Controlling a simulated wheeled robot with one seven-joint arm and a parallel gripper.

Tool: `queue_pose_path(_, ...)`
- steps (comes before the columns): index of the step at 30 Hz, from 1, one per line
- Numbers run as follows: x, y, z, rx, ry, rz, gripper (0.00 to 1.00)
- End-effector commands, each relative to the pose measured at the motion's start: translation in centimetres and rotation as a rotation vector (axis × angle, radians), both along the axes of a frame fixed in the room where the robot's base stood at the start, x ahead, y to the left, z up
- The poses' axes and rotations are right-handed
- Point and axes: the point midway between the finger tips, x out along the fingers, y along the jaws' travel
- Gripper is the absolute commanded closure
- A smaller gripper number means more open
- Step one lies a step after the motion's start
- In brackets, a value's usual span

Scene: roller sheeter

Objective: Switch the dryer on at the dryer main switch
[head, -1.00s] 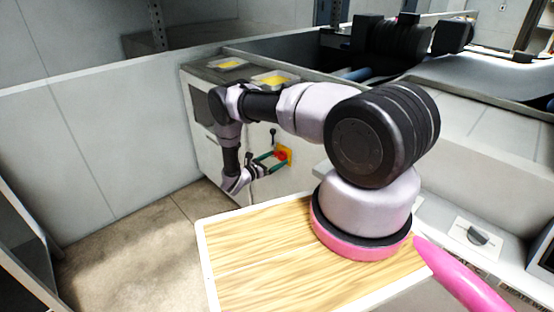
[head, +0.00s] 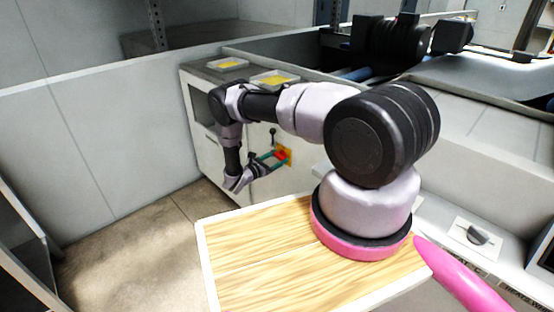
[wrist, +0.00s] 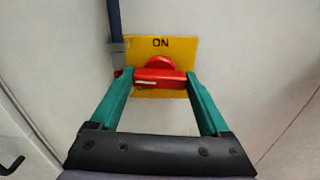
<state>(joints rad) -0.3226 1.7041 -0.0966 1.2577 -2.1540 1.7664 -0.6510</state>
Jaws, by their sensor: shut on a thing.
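The dryer main switch is a red rotary handle (wrist: 160,77) on a yellow plate (wrist: 181,52) marked "ON" at its top. In the wrist view the handle lies crosswise, roughly level. My gripper (wrist: 158,88) has its two green fingers at the handle's two ends, shut on it. In the head view the red handle (head: 282,155) shows small on the front of a light cabinet (head: 208,150), with my gripper (head: 273,160) reaching it from the left. The finger contact is too small to make out there.
A dark conduit (wrist: 116,30) runs down to the plate's upper left. Two yellow-filled trays (head: 275,79) sit on the cabinet top. A grey wall panel (head: 90,150) stands left, with open floor (head: 130,240) before it. A rotary knob (head: 478,236) is at right.

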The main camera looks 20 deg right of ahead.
Motion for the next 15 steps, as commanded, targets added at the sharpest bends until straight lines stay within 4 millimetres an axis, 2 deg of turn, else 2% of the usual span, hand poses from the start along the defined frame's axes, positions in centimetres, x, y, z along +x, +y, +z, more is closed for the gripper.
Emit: queue_pose_path(15, 0.01, 0.08, 0.04, 0.16, -0.396, 0.003, 0.76)
